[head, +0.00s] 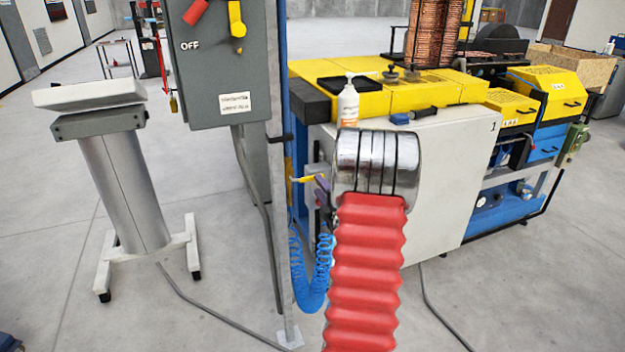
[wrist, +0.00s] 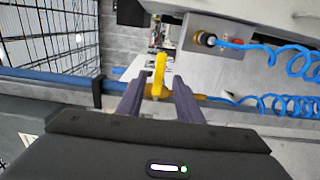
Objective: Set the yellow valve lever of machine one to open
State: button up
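The yellow valve lever (wrist: 159,72) shows in the wrist view between the two dark purple fingers of my gripper (wrist: 158,88). There is a gap on each side of it, and the fingers are open. The lever stands crosswise to the blue pipe (wrist: 55,84). In the head view the lever (head: 302,179) lies about level, beside the upright blue pipe. Machine one (head: 460,150) has a pale panel marked 1 and a yellow top.
A grey switch box (head: 222,75) with a red handle and a yellow lever hangs left of the pipe. A coiled blue hose (head: 318,275) hangs below the valve. A grey pedestal (head: 125,190) stands at left. The floor between is open.

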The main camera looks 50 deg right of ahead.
aim_at(313, 179)
jog(key=x, duration=0.6)
jog(key=shift+w+d, duration=0.15)
jog(key=shift+w, duration=0.05)
grip_shut()
jog(key=shift+f, duration=0.1)
dwell(0.4)
